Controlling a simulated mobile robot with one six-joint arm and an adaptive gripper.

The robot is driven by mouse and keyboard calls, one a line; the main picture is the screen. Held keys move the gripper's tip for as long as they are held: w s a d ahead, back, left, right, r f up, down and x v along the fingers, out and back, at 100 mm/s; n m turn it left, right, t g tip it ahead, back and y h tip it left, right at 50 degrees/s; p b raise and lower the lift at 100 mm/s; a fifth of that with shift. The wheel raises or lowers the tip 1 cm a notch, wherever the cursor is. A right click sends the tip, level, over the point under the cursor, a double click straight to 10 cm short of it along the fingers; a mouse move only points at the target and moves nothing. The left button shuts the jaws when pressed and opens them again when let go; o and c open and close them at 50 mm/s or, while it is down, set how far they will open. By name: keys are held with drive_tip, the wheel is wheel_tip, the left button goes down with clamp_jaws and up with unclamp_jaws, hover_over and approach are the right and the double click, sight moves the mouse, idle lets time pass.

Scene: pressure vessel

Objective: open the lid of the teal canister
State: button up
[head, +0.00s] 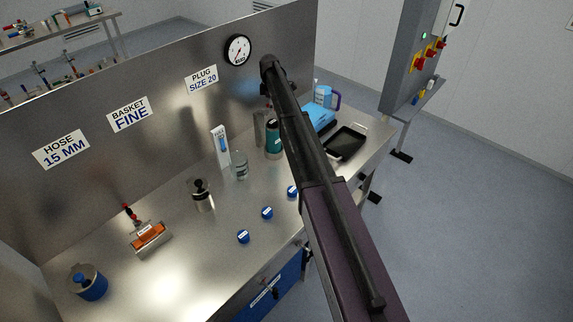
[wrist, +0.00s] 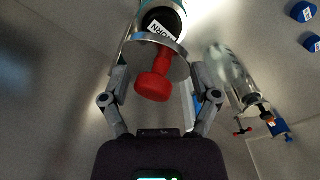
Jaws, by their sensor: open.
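The teal canister (head: 273,141) stands upright on the steel bench in the head view, partly behind my arm. In the wrist view, what looks like its silver top (wrist: 176,62) is at the upper middle, with a dark area and a white label beyond it. A red knob (wrist: 154,77) sticks out from this top toward my wrist. My gripper (wrist: 162,82) is open, one finger on each side of the red knob, with gaps visible on both sides. Whether the lid is seated cannot be told. In the head view my arm hides the gripper.
A clear bottle (head: 240,167) and a white box (head: 220,147) stand left of the canister. Blue caps (head: 267,212) lie near the front edge. A blue container (head: 319,116) and dark tray (head: 346,142) are at right. A steel back panel (head: 150,150) rises behind.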

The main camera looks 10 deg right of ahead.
drive_tip(key=shift+s+d+f+b, duration=0.25)
drive_tip(key=shift+f+b, duration=0.1)
drive_tip(key=shift+f, duration=0.1)
drive_tip(key=shift+s+d+f+b, duration=0.1)
drive_tip(key=shift+s+f+b, duration=0.1)
drive_tip(key=shift+f+b, duration=0.25)
drive_tip(key=shift+s+d+f+b, duration=0.2)
drive_tip(key=shift+s+f+b, duration=0.1)
drive_tip(key=shift+f, duration=0.2)
wheel_tip(320, 180, up, 14)
drive_tip(key=p, duration=1.4)
drive_tip(key=s+f+m+b, duration=0.4)
drive_tip(key=s+f+b, duration=0.5)
drive_tip(key=s, duration=0.3)
drive_tip(key=s+f+m+b, duration=0.4)
drive_tip(key=s+f+b, duration=0.5)
drive_tip(key=s, duration=0.3)
drive_tip(key=shift+s+m, duration=0.35)
drive_tip(key=shift+m, duration=0.05)
drive_tip(key=shift+r, duration=0.1)
